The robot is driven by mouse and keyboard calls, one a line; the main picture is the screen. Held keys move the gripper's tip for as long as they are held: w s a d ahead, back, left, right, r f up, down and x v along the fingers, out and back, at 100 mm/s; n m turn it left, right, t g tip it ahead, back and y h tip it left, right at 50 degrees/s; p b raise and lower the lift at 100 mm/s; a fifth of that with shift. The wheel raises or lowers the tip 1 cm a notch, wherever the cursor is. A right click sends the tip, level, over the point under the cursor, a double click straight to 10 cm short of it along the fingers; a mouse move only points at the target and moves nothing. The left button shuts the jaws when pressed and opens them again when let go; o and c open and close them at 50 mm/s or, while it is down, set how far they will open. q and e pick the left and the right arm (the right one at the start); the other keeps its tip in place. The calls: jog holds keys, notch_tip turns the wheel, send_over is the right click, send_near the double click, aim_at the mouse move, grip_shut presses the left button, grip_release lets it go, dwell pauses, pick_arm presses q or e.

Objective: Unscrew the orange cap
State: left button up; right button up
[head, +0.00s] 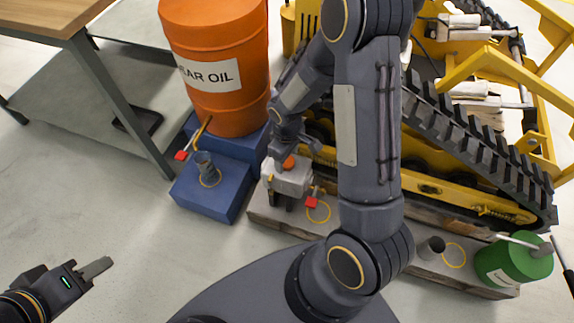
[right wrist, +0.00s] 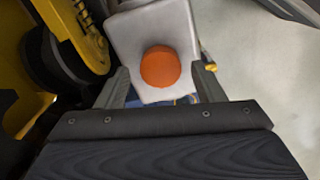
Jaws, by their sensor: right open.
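The orange cap (head: 289,162) sits on top of a light grey box-shaped housing (head: 290,183) beside the tracked carrier. In the right wrist view the round orange cap (right wrist: 160,66) lies on the housing's pale top (right wrist: 128,30), between and a little beyond my fingers. My right gripper (right wrist: 161,82) is open, one finger on each side of the cap, with visible gaps. In the head view my right gripper (head: 293,148) is above the cap and partly covers the housing. My left gripper (head: 95,268) is far off at the lower left; its finger opening cannot be made out.
The yellow tracked carrier (head: 440,185) fills the right side. A green canister (head: 510,262) lies at the lower right. A workbench (head: 45,18) is at the upper left.

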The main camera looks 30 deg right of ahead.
jog(key=m, duration=0.3)
jog(key=shift+m, duration=0.3)
jog(key=shift+f, duration=0.3)
jog(key=c, duration=0.8)
jog(key=shift+o, duration=0.2)
jog(key=n, duration=0.2)
jog(key=shift+r+n, duration=0.1)
jog(key=shift+n, duration=0.2)
jog(key=n+p, duration=0.1)
jog(key=n, duration=0.3)
jog(key=shift+n, duration=0.4)
jog(key=shift+r+n+p, duration=0.15)
jog(key=shift+n+p, duration=0.2)
jog(key=shift+n, duration=0.95)
